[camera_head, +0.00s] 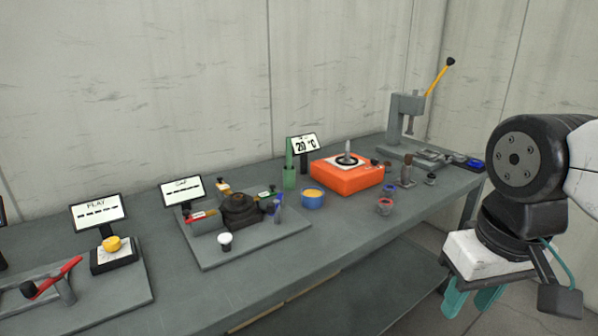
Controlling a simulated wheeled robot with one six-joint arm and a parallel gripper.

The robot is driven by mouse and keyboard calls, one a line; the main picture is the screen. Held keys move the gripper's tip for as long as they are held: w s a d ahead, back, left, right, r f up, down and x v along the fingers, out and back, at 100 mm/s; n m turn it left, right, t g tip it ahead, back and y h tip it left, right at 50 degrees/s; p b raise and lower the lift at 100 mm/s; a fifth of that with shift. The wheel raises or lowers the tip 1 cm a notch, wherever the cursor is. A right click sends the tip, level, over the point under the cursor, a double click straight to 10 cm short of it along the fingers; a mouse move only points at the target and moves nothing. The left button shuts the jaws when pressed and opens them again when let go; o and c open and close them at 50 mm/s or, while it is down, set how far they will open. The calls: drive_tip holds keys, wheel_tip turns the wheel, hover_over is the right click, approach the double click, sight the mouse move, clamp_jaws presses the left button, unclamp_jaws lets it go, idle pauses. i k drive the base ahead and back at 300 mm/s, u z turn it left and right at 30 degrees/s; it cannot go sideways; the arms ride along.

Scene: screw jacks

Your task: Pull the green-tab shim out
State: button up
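A dark round jack (240,210) stands on a grey plate (218,259) at the middle left of the bench, with small coloured tabs around it. A small tab beside it on the right (271,190) looks green or blue; it is too small to tell, and how a shim sits there is not clear. My gripper (468,304) hangs at the lower right, in front of the bench and far from the jack. Its two teal fingers stand apart with nothing visible between them.
A green holder (289,177), blue cup (313,199) and orange hotplate (347,175) stand right of the jack. A display (182,191) is behind the plate. A white-topped knob (225,240) is at its front. A press (404,118) stands at the far end.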

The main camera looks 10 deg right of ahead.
sight(263, 196)
drive_tip(key=i, duration=1.05)
drive_tip(key=u, duration=0.5)
